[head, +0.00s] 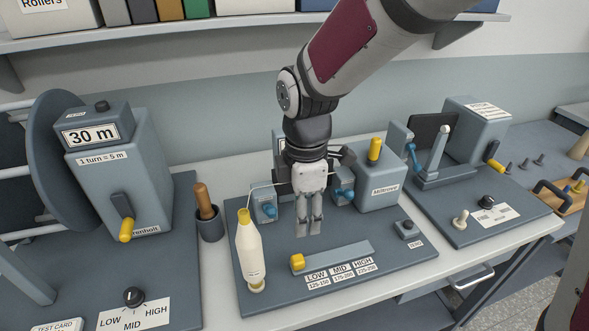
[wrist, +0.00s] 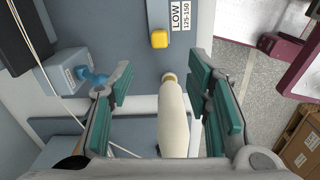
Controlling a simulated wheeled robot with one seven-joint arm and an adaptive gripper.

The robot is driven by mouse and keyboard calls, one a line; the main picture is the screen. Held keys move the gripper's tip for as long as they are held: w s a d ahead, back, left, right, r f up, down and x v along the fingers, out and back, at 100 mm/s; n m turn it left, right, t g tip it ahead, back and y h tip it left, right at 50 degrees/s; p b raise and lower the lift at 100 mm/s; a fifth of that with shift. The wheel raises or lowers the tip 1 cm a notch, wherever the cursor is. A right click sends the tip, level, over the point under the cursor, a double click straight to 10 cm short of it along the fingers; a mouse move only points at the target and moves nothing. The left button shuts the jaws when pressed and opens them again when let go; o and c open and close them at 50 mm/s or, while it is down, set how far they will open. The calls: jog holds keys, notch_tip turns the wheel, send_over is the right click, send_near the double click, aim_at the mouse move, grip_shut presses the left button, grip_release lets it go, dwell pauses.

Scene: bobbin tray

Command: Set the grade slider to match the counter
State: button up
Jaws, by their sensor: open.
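The grade slider's yellow knob (head: 297,262) sits at the left end of its grey track (head: 340,254), just left of the LOW label (head: 317,275). MID and HIGH follow to the right. The knob also shows in the wrist view (wrist: 159,39), beside LOW 125-150. My gripper (head: 308,232) hangs above the board, behind and slightly right of the knob, not touching it. Its green-padded fingers (wrist: 163,85) are spread and hold nothing. A counter with a 30 m display (head: 90,134) is on the left machine. Any readout behind my gripper is hidden.
A grey machine (head: 383,188) with a yellow peg stands behind right. A TEST button (head: 407,228) is at the board's right. A wooden-handled tool (head: 205,203) stands left.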

aim_at(298, 258)
jog(key=shift+n, duration=0.4)
jog(key=f, duration=1)
jog(key=a+f+p, duration=0.1)
jog(key=f, duration=0.4)
jog(key=shift+w, duration=0.1)
grip_shut()
jog(key=shift+d, duration=0.1)
